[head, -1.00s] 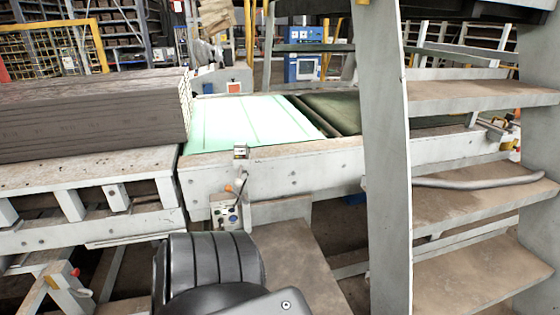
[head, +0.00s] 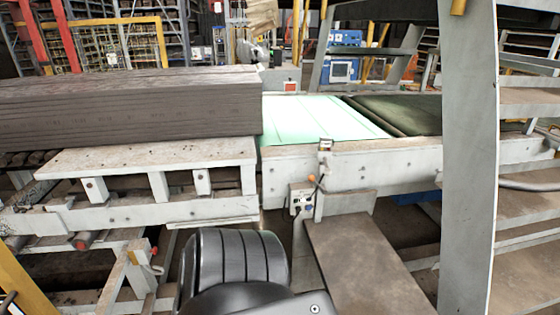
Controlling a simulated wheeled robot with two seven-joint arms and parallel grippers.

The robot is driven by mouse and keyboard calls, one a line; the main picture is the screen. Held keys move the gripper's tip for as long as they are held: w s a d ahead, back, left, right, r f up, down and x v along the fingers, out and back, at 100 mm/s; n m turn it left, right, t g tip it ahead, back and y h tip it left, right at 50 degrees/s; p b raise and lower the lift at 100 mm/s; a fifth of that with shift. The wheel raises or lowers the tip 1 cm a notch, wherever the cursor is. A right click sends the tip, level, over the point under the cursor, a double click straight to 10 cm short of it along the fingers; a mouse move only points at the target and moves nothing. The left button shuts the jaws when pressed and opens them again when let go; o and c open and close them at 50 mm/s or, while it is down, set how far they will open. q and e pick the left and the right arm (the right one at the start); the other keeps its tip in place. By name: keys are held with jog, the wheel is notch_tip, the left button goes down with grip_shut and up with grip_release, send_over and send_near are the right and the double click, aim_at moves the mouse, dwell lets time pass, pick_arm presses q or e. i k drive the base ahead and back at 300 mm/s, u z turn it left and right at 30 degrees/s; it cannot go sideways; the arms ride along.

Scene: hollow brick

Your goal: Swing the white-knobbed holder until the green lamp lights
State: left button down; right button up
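I cannot make out a white-knobbed holder or a lit green lamp in the head view. A small grey control box (head: 302,201) with dark buttons or dials is fixed at the near side of the conveyor frame. A lever with an orange knob (head: 312,178) stands up at this box. A small box-like fitting (head: 325,145) sits on the frame edge above it. The details on these are too small to read. Neither of my grippers is in view.
A stack of grey boards (head: 130,108) lies on a pale bench (head: 150,158) at left. A bright greenish conveyor surface (head: 320,118) is behind the box. A tall grey ladder-like post (head: 468,170) stands at right. A brown plate (head: 365,255) lies low in front.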

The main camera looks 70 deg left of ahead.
aim_at(323, 156)
jog(key=u, duration=0.05)
jog(key=k, duration=0.15)
jog(key=u, duration=1.55)
jog(key=i, duration=0.15)
jog(key=z, duration=0.1)
